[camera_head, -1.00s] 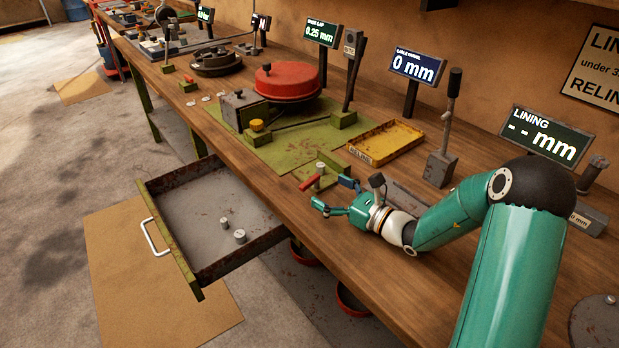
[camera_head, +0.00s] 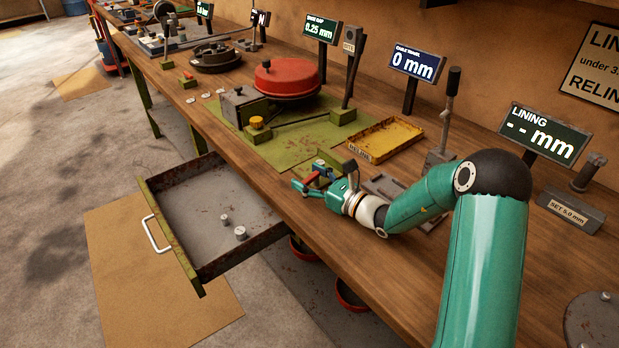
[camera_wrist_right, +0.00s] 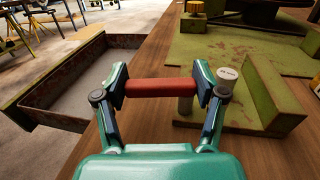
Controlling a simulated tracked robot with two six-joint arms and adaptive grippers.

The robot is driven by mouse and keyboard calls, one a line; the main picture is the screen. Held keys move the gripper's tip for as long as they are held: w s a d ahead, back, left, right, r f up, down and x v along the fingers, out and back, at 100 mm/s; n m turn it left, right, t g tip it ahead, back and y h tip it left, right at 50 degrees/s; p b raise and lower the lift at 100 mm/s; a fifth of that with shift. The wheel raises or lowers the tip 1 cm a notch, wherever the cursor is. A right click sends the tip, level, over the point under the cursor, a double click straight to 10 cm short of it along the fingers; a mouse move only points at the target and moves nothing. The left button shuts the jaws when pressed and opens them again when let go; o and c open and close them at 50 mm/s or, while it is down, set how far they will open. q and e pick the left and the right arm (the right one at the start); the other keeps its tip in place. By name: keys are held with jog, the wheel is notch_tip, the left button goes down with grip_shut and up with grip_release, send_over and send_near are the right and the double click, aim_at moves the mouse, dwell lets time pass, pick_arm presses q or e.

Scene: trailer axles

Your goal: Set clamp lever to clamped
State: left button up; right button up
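The clamp lever is a red bar (camera_head: 311,178) on a short grey post, at the front edge of the workbench beside the green plate. In the right wrist view the red bar (camera_wrist_right: 160,88) lies crosswise between the fingers of my right gripper (camera_wrist_right: 160,80). The fingers stand wide apart, one near each end of the bar; I cannot tell whether they touch it. In the head view my right gripper (camera_head: 309,180) is at the lever and partly hides it. A pale-capped cylinder (camera_wrist_right: 227,78) stands by the right finger. My left gripper is not in view.
A green angled block (camera_wrist_right: 270,95) stands right of the lever. An open drawer (camera_head: 205,262) juts from the bench front at left. A yellow tray (camera_head: 385,139), a red drum (camera_head: 287,80) and an upright black-handled lever (camera_head: 449,110) stand farther back.

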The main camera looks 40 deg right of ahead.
jog(key=c, duration=0.4)
jog(key=shift+o, duration=0.2)
jog(key=h+b, duration=0.1)
jog(key=m+h+b, duration=0.1)
jog(key=b, duration=0.1)
jog(key=shift+w+f+m, duration=0.15)
jog(key=shift+w+m, duration=0.05)
jog(key=shift+m, duration=0.1)
jog(key=shift+r+m+t+h+b, duration=0.2)
jog(key=shift+m+t+h+b, duration=0.25)
jog(key=shift+h, duration=0.45)
jog(key=o, duration=1.2)
jog(key=shift+c, duration=0.2)
jog(key=shift+s, duration=0.1)
jog(key=s, duration=1.1)
jog(key=shift+s+d+f, duration=0.1)
jog(key=shift+s+d, duration=0.25)
